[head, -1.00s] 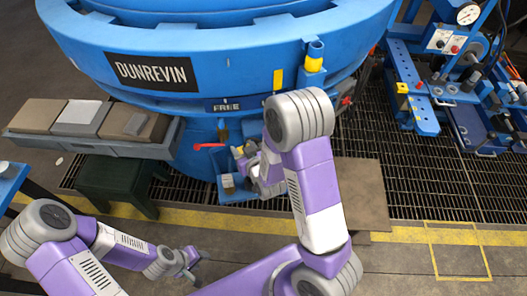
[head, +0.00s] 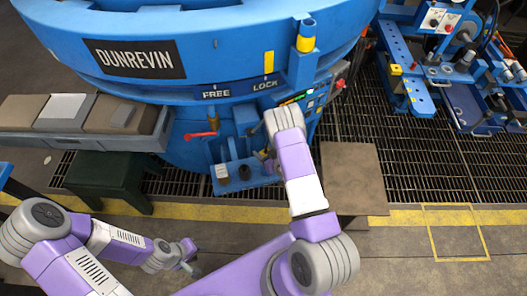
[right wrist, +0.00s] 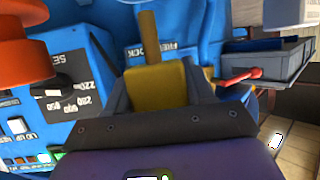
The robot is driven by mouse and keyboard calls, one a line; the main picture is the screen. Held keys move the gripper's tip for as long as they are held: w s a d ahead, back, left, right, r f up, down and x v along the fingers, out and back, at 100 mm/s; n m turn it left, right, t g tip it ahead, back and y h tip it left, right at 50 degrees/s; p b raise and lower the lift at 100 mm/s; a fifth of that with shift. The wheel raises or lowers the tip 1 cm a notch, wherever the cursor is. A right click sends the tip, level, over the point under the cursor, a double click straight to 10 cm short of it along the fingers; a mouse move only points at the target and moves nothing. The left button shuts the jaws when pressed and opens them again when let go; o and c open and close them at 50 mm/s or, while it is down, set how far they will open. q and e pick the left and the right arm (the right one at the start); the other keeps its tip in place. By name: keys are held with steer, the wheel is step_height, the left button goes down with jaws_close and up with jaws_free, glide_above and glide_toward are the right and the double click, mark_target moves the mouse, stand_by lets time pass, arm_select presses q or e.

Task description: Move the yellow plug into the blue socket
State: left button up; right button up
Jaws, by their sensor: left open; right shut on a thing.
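The yellow plug (right wrist: 168,80) is a yellow block with a thin post on top. In the right wrist view it sits between the dark fingers of my right gripper (right wrist: 165,95), which is shut on it. In the head view this gripper (head: 266,156) is mostly hidden by my own arm, in front of the furnace below the FREE/LOCK label. A blue upright tube with a yellow band (head: 306,38) is fixed to the furnace rim; I cannot tell whether it is the blue socket. My left gripper (head: 188,262) is open and empty at the lower left, away from the furnace.
A blue shelf with a black knob (head: 238,180) and a red handle (head: 200,134) are close to my right gripper. A control panel (right wrist: 70,90) with a red knob (right wrist: 22,62) is close on the left in the wrist view. A grey tray (head: 75,142) stands left.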

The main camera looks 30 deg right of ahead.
steer(key=shift+f+b, duration=1.45)
steer(key=shift+f, duration=0.65)
steer(key=shift+f, duration=0.6)
steer(key=o, duration=0.8)
steer(key=shift+s, duration=0.1)
